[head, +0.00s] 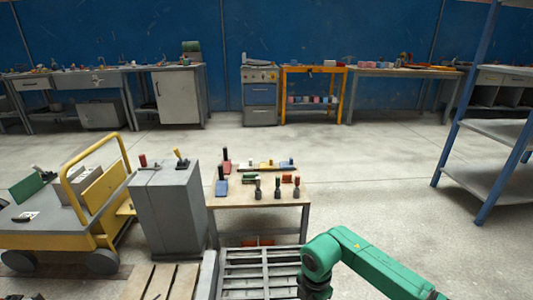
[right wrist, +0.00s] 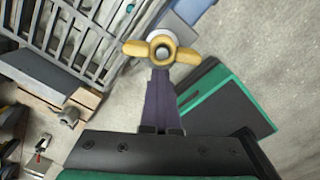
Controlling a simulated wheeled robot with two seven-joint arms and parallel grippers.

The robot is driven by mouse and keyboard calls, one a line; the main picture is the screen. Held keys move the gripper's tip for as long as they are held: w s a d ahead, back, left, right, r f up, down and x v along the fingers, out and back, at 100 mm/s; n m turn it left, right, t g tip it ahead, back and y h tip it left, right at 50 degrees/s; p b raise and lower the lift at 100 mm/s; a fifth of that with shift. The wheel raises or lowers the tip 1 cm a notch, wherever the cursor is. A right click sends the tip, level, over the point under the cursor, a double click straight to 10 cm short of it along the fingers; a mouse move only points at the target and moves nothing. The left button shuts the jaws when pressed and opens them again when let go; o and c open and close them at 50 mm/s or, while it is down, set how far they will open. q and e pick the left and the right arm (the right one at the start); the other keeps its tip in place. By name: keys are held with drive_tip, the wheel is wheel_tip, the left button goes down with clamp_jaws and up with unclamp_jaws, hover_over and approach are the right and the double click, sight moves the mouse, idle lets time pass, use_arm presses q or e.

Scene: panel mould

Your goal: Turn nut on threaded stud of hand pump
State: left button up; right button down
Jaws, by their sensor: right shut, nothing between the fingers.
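A yellow wing nut (right wrist: 162,48) with a dark centre hole shows in the right wrist view, with a pale round part behind it. My right gripper (right wrist: 160,72) has its dark fingers together, with nothing held between them. The fingertips appear at the nut's lower edge; I cannot tell whether they touch it. No threaded stud is clearly visible. In the head view my green right arm reaches in at the lower right, its gripper below the frame. My left gripper is not in view.
A grey slatted rack (head: 258,270) stands at the bottom centre, with a wooden pallet (head: 160,282) beside it. Behind are a small table (head: 262,203) with several tools, a grey cabinet (head: 168,212) and a yellow cart (head: 75,235). A blue-framed shelf (head: 485,185) stands right. Floor between is clear.

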drive_tip(key=shift+w+a+r+m, duration=0.15)
drive_tip(key=shift+r+m, duration=0.05)
drive_tip(key=shift+m, duration=0.5)
drive_tip(key=shift+f, duration=0.15)
drive_tip(key=c, duration=1.1)
unclamp_jaws()
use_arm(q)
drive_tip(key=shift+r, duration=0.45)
